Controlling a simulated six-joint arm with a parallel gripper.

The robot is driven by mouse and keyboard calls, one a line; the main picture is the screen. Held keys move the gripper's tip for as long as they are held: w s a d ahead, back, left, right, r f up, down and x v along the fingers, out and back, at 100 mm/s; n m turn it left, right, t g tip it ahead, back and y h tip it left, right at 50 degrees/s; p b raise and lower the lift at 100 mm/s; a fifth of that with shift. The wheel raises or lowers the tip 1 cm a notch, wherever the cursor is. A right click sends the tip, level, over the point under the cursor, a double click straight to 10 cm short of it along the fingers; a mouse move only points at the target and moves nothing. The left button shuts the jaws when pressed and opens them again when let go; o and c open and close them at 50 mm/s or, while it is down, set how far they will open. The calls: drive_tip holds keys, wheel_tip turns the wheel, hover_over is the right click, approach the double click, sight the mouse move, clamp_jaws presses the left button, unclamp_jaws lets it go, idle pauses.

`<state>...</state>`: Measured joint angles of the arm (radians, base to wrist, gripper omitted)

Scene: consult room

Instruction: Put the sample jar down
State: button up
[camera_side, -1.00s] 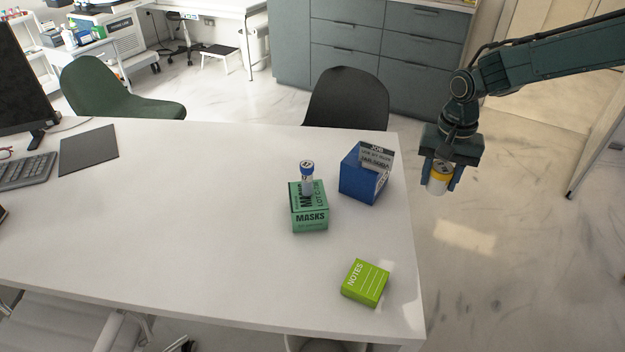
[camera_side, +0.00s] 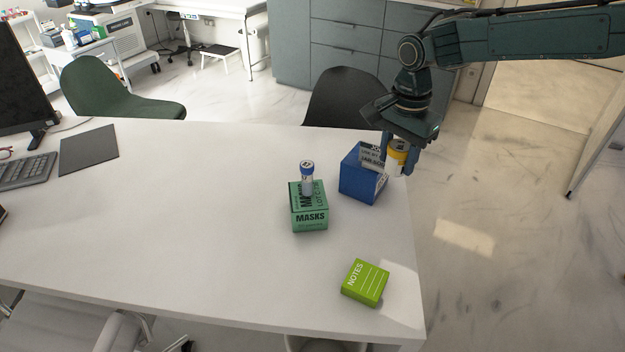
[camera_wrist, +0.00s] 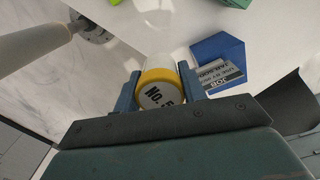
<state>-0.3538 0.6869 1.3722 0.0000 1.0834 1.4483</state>
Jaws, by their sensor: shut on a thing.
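The sample jar (camera_side: 397,156) has a yellow-rimmed lid and a pale body. It is held between the two fingers of my gripper (camera_side: 398,160), at the right end of the desk beside the blue box. In the wrist view the jar (camera_wrist: 158,88) shows its lid, with "No." and a partly cut-off figure printed on it, between the fingers of my gripper (camera_wrist: 166,92). In the side view a finger and the blue box's card partly hide the jar. I cannot tell its exact height above the desk.
The blue box (camera_side: 357,184) with a printed job card (camera_side: 372,157) stands close left of my gripper. A green masks box (camera_side: 310,218) bears a blue-capped tube (camera_side: 307,178). A green notes block (camera_side: 365,283) lies nearer the front. The white desk (camera_side: 200,230) is clear elsewhere in its middle.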

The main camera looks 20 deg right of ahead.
sight(381, 234)
wheel_tip(381, 234, down, 20)
drive_tip(key=shift+r, duration=0.2)
idle(1.0)
drive_tip(key=shift+f, duration=0.15)
drive_tip(key=o, duration=1)
drive_tip(key=shift+r, duration=6.9)
